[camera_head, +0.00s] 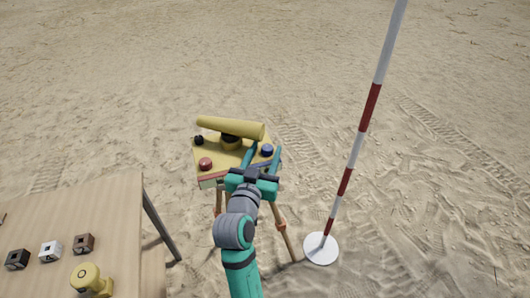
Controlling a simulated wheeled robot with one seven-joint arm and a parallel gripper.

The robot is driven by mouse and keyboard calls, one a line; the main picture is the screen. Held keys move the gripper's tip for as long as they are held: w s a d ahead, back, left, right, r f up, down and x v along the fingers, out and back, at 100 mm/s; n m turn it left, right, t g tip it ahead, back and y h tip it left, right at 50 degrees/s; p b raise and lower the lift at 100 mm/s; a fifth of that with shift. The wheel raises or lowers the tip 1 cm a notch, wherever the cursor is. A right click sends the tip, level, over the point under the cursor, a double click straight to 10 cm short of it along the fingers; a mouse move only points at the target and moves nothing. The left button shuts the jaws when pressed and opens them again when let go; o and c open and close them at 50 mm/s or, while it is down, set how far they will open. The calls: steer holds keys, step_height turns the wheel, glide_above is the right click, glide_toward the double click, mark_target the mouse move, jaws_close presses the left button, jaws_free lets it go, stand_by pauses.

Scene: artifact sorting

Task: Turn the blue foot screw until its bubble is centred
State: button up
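A yellow levelling instrument with a tube-shaped telescope (230,128) sits on a yellow plate (212,151) on a wooden tripod (284,232). The blue foot screw (267,150) is at the plate's right side. A red screw (205,164) is at the front left and a black screw (199,140) at the back left. My gripper (264,154) reaches the plate from the front, its two teal fingers spread apart, one on each side of the blue screw. I cannot tell whether they touch it. The bubble is too small to make out.
A wooden table (95,215) at the lower left holds a black block (17,260), a white block (51,252), a brown block (84,244) and a yellow object (90,280). A red-and-white pole (363,130) stands on a white disc (320,249) at right. Open sand lies behind.

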steer(key=v, duration=1)
steer(key=shift+s, duration=0.4)
steer(key=s+a+f+n+g+y, duration=0.1)
steer(key=s+f+n+y, duration=0.1)
steer(key=s+f, duration=0.6)
steer(key=s+a+f+n+y, duration=0.1)
steer(key=s+f+y, duration=0.2)
steer(key=s+f, duration=0.5)
steer(key=s+d+f, duration=0.2)
steer(key=s+f, duration=0.1)
steer(key=s, duration=0.6)
steer(key=s+d+f+g, duration=0.1)
steer(key=s+d+f, duration=0.1)
steer(key=s, duration=0.8)
steer(key=shift+s+d+f, duration=0.2)
steer(key=shift+f, duration=0.3)
